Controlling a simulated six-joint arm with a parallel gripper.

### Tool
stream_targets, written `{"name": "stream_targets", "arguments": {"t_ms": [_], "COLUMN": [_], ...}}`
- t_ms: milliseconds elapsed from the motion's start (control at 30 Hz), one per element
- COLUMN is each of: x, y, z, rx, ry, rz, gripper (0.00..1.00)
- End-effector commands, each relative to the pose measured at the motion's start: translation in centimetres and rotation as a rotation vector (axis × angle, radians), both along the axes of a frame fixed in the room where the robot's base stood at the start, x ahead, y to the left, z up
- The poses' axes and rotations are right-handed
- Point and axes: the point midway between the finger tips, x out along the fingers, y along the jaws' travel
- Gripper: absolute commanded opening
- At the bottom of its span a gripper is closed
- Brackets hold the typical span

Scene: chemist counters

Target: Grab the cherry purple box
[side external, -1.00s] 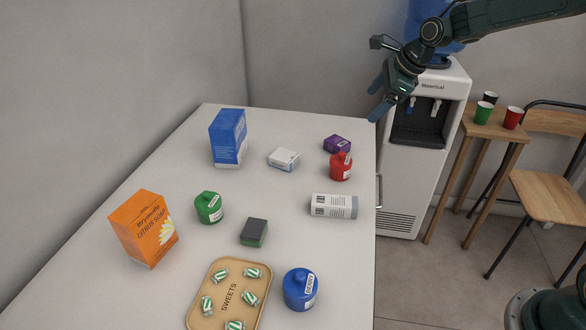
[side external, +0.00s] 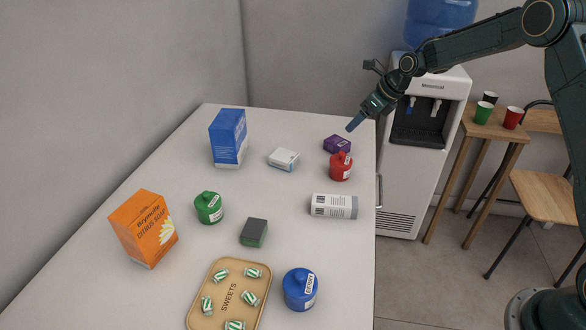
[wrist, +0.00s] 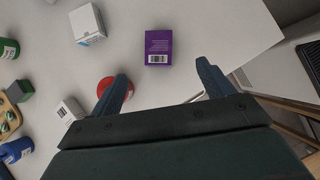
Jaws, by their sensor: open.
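The purple box (side external: 337,144) lies at the back right of the white counter, just behind the red jar (side external: 340,167). It also shows in the wrist view (wrist: 158,46), with a white barcode label at its lower edge, ahead of and between my fingers. My gripper (side external: 353,125) is above and slightly to the right of the box in the side view, apart from it. In the wrist view my gripper (wrist: 160,82) is open with nothing between its fingers. The red jar (wrist: 115,90) is partly hidden behind the left finger there.
A white box (side external: 284,159) stands left of the purple box, and a white bottle (side external: 334,206) lies in front of the red jar. A tall blue box (side external: 228,138) stands at the back left. The water dispenser (side external: 430,140) is beyond the counter's right edge.

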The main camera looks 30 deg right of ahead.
Motion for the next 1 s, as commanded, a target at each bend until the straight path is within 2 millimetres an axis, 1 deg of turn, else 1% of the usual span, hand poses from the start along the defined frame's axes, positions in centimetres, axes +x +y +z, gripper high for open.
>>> {"name": "stream_targets", "arguments": {"t_ms": [33,200,400,533,867,1000], "x": [0.3,1.6,2.8,3.2,3.4,3.8], "y": [0.2,0.7,1.2,1.4,1.5,1.7], "z": [-0.7,-2.7,-4.7,-5.5,-5.8,-6.7], "rx": [0.000,-0.001,0.000,-0.001,-0.001,-0.001], "ry": [0.002,0.001,-0.001,0.000,0.000,0.001], "rz": [0.002,0.002,0.002,0.002,0.002,0.002], "gripper": [0.80,0.80,0.80,0.80,0.80,0.80]}}
